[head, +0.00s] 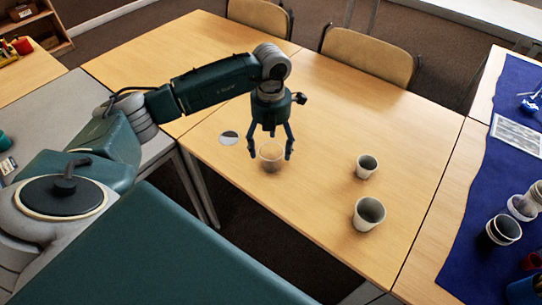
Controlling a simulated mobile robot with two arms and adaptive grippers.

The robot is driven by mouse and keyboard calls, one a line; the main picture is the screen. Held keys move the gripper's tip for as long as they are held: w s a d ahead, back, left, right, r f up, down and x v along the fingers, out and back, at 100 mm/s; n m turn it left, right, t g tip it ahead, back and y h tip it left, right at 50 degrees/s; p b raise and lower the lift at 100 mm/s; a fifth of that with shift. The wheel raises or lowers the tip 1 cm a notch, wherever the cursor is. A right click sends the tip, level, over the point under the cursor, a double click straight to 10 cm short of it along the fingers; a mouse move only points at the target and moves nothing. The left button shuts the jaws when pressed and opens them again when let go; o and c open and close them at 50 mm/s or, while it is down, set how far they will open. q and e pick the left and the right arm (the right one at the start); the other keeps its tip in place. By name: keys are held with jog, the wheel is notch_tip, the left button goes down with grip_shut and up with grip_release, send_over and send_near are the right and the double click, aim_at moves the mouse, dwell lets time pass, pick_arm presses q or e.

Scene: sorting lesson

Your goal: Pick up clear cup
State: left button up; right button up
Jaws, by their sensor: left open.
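The clear cup (271,162) stands upright on the wooden table (300,215), left of two opaque cups. My left gripper (271,152) points down over it, its fingers open and on either side of the cup's upper part. I cannot tell whether the fingers touch the cup. My right gripper does not show in the head view.
A small pale cup (366,166) and a larger pale cup (369,213) stand to the right. A round grey-white disc (229,138) lies to the left. Chairs line the far edge. A blue cloth (470,230) with stacked cups (504,229) covers the right table.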

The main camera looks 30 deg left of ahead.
pick_arm(q)
jog(key=shift+f, duration=0.65)
jog(key=c, duration=0.8)
jog(key=shift+r, duration=0.1)
